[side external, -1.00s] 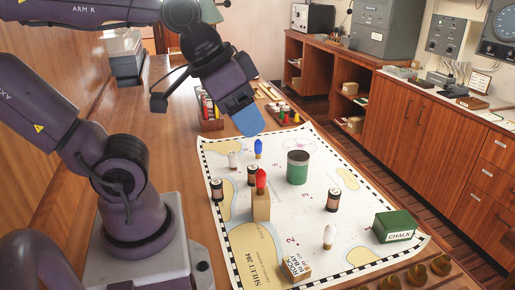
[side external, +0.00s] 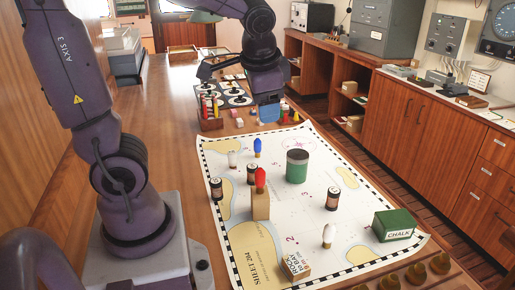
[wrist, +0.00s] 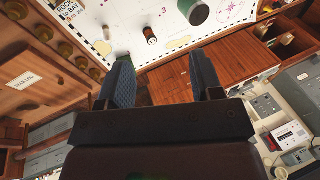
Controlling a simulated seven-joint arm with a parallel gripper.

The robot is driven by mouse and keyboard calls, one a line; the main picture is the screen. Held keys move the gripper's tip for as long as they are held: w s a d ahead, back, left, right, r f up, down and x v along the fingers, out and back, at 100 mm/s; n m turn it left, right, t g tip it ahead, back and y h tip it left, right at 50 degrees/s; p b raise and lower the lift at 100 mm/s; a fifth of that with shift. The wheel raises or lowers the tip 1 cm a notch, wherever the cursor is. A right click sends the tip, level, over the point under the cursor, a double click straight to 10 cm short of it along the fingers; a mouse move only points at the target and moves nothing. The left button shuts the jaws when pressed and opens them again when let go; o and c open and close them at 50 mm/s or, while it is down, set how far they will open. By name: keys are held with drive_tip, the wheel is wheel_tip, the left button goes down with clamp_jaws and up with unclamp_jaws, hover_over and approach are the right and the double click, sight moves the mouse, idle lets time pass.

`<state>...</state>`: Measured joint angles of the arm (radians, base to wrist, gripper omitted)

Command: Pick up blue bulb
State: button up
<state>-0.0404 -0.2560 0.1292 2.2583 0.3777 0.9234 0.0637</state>
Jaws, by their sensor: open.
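The blue bulb (side external: 257,147) stands upright on the chart near its far left part, next to a small white bulb (side external: 233,159). It does not show in the wrist view. My gripper (side external: 269,112) is above the far edge of the chart, beyond the blue bulb and to its right, clearly apart from it. In the wrist view my gripper (wrist: 164,82) shows two blue fingers spread wide with nothing between them.
A red bulb (side external: 260,180) stands on a wooden block (side external: 260,206) nearer than the blue bulb. A green tin (side external: 297,167), dark-labelled jars (side external: 333,199), another white bulb (side external: 328,235) and a green chalk box (side external: 394,225) stand on the chart. A rack (side external: 211,118) is beyond.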

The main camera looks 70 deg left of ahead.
drive_tip(key=w+a+f+m+g+y, duration=0.25)
drive_tip(key=w+a+f, duration=0.2)
drive_tip(key=a, duration=0.55)
drive_tip(key=m+g+y, duration=0.1)
drive_tip(key=m+y, duration=1.1)
drive_tip(key=m, duration=0.2)
hover_over(259, 146)
drive_tip(key=d, duration=0.2)
wheel_tip(259, 146, down, 19)
drive_tip(key=shift+n, duration=0.25)
wheel_tip(259, 146, down, 6)
drive_tip(key=shift+w+f, duration=0.1)
drive_tip(key=shift+f, duration=0.15)
drive_tip(key=shift+s+a, duration=0.2)
drive_tip(key=shift+a, duration=2.35)
drive_tip(key=c, duration=1)
